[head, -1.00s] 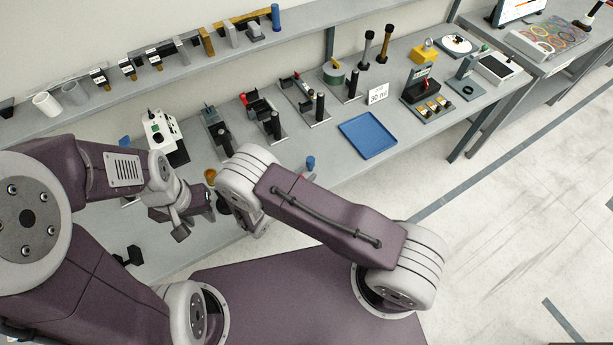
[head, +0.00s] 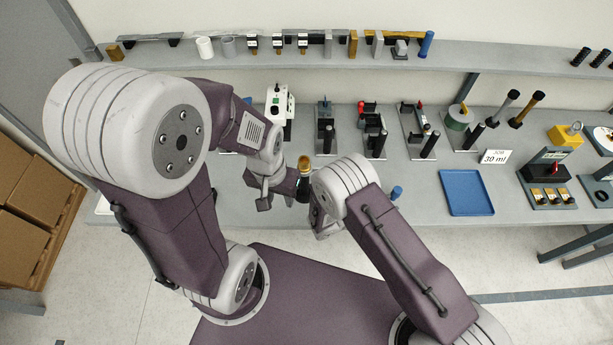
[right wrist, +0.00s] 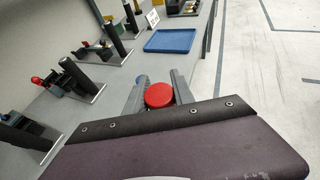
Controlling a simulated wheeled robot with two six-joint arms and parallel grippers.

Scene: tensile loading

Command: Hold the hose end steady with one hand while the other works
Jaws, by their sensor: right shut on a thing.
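My left gripper (head: 289,184) is at the front of the bench, left of my right forearm. Its fingertips lie beside a dark upright piece with a gold-brown top (head: 304,163); I cannot tell whether they close on it. My right gripper (right wrist: 159,92) is shut on a round red-topped piece (right wrist: 159,96), which sits between its two grey fingers. In the head view my right gripper (head: 325,222) is mostly hidden behind its own arm, close to the left one. I cannot make out which piece is the hose end.
A blue cylinder (head: 397,192) stands on the bench right of my right arm. Several black-post fixtures (head: 373,135) line the bench behind. A blue tray (head: 466,192) and a "30 ml" card (head: 495,157) are to the right. A shelf (head: 290,62) runs above.

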